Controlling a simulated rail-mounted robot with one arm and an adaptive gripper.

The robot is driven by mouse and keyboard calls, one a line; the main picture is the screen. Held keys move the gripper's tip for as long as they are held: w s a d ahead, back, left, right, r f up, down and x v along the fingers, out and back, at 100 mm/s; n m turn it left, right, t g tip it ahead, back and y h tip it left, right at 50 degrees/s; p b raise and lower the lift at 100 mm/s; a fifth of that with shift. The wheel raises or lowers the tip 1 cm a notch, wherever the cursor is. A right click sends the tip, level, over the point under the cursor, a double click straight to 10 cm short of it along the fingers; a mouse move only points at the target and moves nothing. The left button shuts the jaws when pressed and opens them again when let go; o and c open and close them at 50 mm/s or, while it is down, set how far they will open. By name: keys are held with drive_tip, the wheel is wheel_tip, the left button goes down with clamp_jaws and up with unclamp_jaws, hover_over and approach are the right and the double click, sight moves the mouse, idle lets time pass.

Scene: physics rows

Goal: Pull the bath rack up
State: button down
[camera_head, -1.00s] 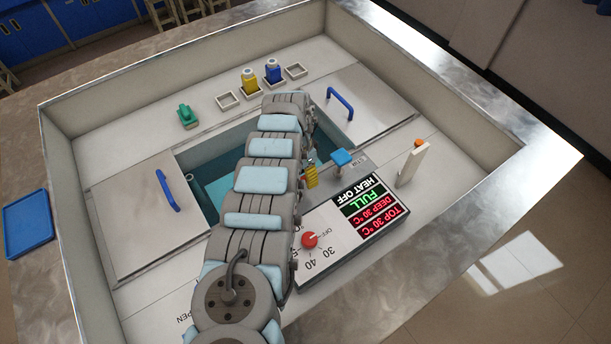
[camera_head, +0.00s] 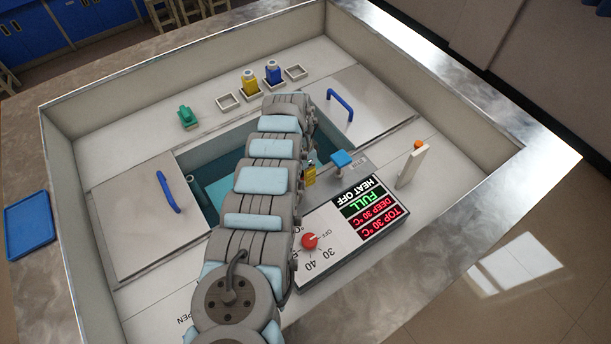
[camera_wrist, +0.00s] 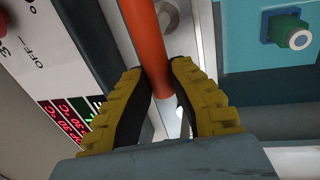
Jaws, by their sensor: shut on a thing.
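My gripper (camera_wrist: 160,88) shows in the wrist view with its yellow ribbed fingers shut on an orange bar (camera_wrist: 148,35). The bar runs from the top edge down between the fingers, and a pale section (camera_wrist: 170,97) continues below the orange part. I take this bar to be the bath rack's handle. In the head view my arm covers the bar, and only a bit of yellow finger (camera_head: 310,175) shows beside it. The bath opening (camera_head: 228,165) holds teal water, partly hidden by my arm. The rack itself cannot be made out clearly.
A control panel (camera_head: 345,232) with a red dial (camera_head: 310,241) lies beside my arm, near a blue-topped knob (camera_head: 341,159) and an upright white lever (camera_head: 413,165). Lids with blue handles flank the bath. Raised walls surround everything.

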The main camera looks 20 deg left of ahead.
wheel_tip(320, 180, up, 17)
drive_tip(key=p, duration=1.3)
drive_tip(key=c, duration=0.9)
unclamp_jaws()
drive_tip(key=shift+r, duration=0.1)
drive_tip(key=r, duration=0.4)
drive_tip(key=a+r, duration=0.1)
drive_tip(key=r, duration=0.2)
drive_tip(key=w+a+r, duration=0.1)
drive_tip(key=r, duration=0.3)
drive_tip(key=shift+w+r, duration=0.1)
drive_tip(key=shift+r, duration=0.25)
